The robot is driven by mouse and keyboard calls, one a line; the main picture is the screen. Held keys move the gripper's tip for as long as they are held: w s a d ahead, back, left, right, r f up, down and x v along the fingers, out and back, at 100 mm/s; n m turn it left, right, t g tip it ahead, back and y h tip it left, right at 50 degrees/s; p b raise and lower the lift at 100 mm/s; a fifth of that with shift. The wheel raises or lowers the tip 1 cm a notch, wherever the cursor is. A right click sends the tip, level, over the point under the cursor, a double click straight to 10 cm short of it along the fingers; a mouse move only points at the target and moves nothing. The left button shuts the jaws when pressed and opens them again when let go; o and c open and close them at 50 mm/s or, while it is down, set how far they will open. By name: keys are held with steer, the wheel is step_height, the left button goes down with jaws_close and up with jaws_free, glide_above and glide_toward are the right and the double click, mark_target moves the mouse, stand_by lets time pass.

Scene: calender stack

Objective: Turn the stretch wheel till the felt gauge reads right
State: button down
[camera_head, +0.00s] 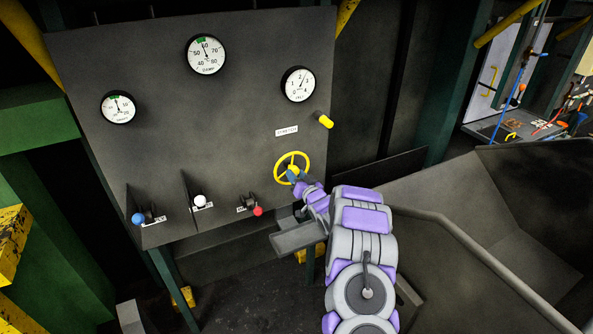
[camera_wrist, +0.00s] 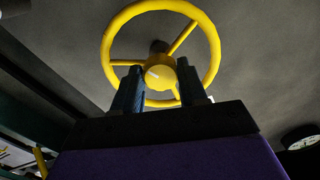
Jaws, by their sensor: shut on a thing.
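The yellow stretch wheel (camera_head: 304,157) is on the dark panel, below a small white label (camera_head: 287,130). My gripper (camera_head: 294,176) is at its hub, covering part of its lower side. In the wrist view, the wheel rim (camera_wrist: 108,45) and spokes show, and the two fingers of my gripper (camera_wrist: 159,85) are on either side of the yellow hub (camera_wrist: 160,73), shut on it. A round white gauge (camera_head: 298,84) above the wheel is numbered 1 to 4; its needle points up and right, roughly between 2 and 3. Its name is too small to read surely.
Two other gauges, one at top centre (camera_head: 205,55) and one at left (camera_head: 118,107), have green marks. A yellow knob (camera_head: 325,121) sticks out right of the wheel. Blue (camera_head: 138,218), white (camera_head: 200,201) and red (camera_head: 258,211) knobs line the panel's bottom. A grey rail (camera_head: 450,225) runs at right.

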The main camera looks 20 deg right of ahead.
steer(key=shift+d+r+m+p, duration=0.1)
steer(key=shift+m+p, duration=1.15)
steer(key=shift+m, duration=0.15)
steer(key=c, duration=0.6)
jaws_free()
steer(key=shift+d, duration=0.1)
steer(key=shift+s, duration=0.4)
steer(key=s+p, duration=0.1)
steer(key=s, duration=1.5)
steer(key=shift+s+d+f+p, duration=0.2)
steer(key=shift+s+d+p, duration=0.1)
steer(key=shift+p, duration=0.1)
steer(key=shift+w, duration=0.1)
